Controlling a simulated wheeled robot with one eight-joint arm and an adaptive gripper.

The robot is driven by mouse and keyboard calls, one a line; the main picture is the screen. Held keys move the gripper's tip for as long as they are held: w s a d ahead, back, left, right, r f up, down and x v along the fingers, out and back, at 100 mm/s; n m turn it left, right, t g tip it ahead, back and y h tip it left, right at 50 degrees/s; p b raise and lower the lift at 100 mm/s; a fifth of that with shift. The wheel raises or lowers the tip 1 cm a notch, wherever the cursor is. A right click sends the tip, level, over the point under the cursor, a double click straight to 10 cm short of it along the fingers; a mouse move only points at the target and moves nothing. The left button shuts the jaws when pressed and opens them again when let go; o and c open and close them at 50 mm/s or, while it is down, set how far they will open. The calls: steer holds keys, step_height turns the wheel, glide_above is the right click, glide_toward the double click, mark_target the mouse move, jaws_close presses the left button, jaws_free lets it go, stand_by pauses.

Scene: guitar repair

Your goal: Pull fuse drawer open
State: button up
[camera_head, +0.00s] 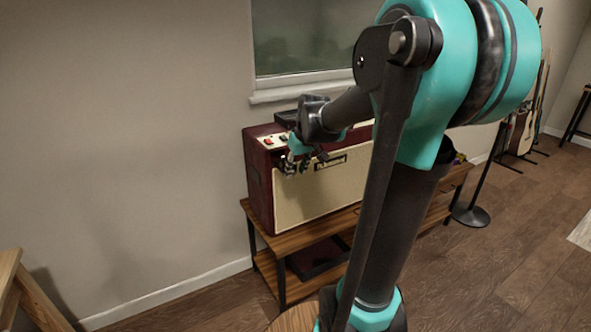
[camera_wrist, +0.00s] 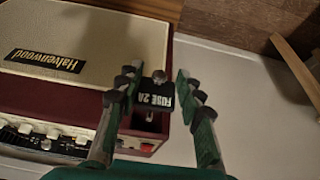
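The fuse drawer (camera_wrist: 154,97) is a small black block with white "FUSE 2A" lettering and a small round grey knob, on the amplifier, in the wrist view. My gripper (camera_wrist: 158,88) is open, with one finger on each side of the fuse drawer. The left finger is close to the block; whether it touches cannot be told. A gap shows on the right. In the camera_head view my gripper (camera_head: 303,160) is at the upper left front of the dark red amplifier (camera_head: 258,187). The fuse drawer cannot be made out there.
The amplifier has a cream grille and stands on a wooden bench (camera_head: 305,240). Its control panel (camera_wrist: 45,135) has several knobs and switches near the left finger. A wall and window stand behind. Guitars (camera_head: 525,125) stand at the far right.

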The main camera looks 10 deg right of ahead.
steer(key=shift+r, duration=0.1)
steer(key=v, duration=1.1)
steer(key=shift+s+r, duration=0.25)
steer(key=shift+r, duration=0.1)
steer(key=s+f+m, duration=0.1)
steer(key=s+f, duration=0.7)
steer(key=f, duration=0.4)
steer(key=s+f+m+h, duration=0.1)
steer(key=s+f+m, duration=0.1)
steer(key=s+f, duration=0.7)
step_height(320, 180, down, 4)
steer(key=shift+s+f+m, duration=0.1)
steer(key=shift+s+m, duration=0.1)
steer(key=shift+m, duration=0.1)
steer(key=shift+c, duration=0.5)
